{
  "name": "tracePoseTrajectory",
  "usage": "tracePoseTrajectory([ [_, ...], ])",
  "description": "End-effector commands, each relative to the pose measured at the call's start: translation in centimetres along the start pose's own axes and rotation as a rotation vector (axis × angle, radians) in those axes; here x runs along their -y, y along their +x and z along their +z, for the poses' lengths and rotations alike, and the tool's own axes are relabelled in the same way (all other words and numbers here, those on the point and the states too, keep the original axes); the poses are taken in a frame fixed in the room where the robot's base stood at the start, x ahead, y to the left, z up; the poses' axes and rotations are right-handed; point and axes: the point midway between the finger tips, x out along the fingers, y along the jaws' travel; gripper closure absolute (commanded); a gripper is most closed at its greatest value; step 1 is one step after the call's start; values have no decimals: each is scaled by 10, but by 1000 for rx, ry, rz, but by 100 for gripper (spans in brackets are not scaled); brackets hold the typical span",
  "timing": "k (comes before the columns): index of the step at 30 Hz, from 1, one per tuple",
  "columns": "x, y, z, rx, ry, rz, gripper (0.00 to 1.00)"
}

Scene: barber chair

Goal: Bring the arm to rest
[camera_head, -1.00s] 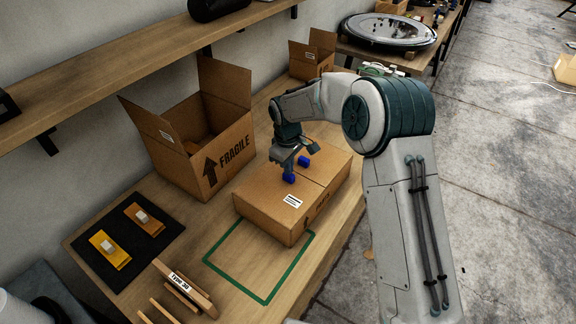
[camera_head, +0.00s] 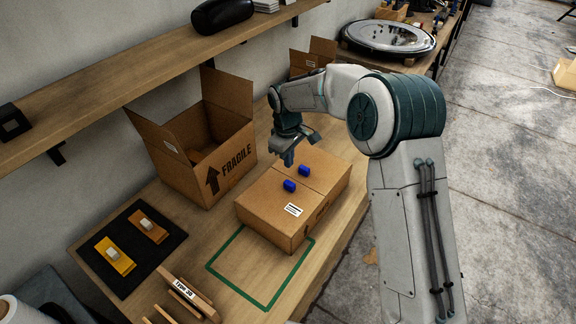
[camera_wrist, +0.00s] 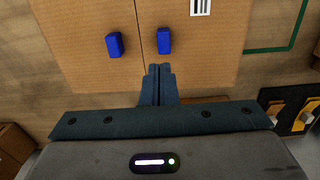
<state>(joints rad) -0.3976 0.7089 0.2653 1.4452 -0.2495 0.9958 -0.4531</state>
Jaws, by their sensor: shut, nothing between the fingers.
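My gripper (camera_head: 287,158) is shut and empty, above the far left edge of a closed cardboard box (camera_head: 262,206) on the workbench. In the wrist view its fingertips (camera_wrist: 158,70) are together, apart from two blue blocks. One blue block (camera_head: 290,186) and another blue block (camera_head: 304,171) lie on the box top, on either side of its seam. They also show in the wrist view, as a left block (camera_wrist: 114,45) and a right block (camera_wrist: 164,41). My arm is bent, with its forearm reaching left over the bench.
An open cardboard box (camera_head: 222,168) marked FRAGILE stands left of my gripper. A green outline (camera_head: 238,286) marks bare bench in front of the closed box. A dark mat (camera_head: 125,240) holds two small devices. A wooden shelf (camera_head: 150,65) runs along the wall.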

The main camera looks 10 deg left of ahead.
Motion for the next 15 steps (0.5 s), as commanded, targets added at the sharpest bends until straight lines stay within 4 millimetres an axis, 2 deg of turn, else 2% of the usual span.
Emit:
tracePoseTrajectory([
  [3, -2, -27, -1, -6, 2, 3, 100],
  [7, -3, -53, 0, -4, 1, 2, 100],
  [10, -3, -67, 0, -3, 1, 2, 100],
  [15, -3, -79, 0, -1, 1, 0, 100],
])
